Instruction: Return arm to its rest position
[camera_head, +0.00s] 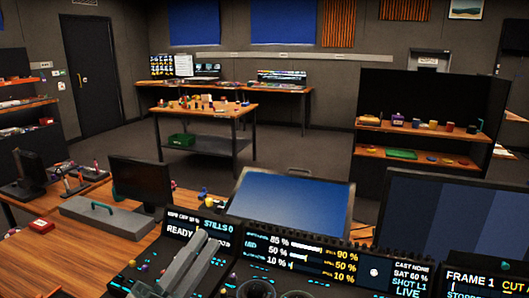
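My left gripper (207,240) shows at the bottom, left of centre. Its two grey fingers point up and away over the black control panel (240,272). The fingers lie close side by side with nothing visible between them; from this angle I cannot tell how wide the gap is. My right gripper is not in view. The panel carries lit readouts, small coloured buttons and dark round trackball housings (260,288) at the bottom edge, which are cut off by the frame. Whether the gripper touches the panel is unclear.
A blue-lit screen (288,203) stands behind the panel, and a large dark monitor (450,225) is at the right. A grey case with a teal handle (105,218) and a small monitor (140,183) are on the wooden desk at left. Open floor lies beyond.

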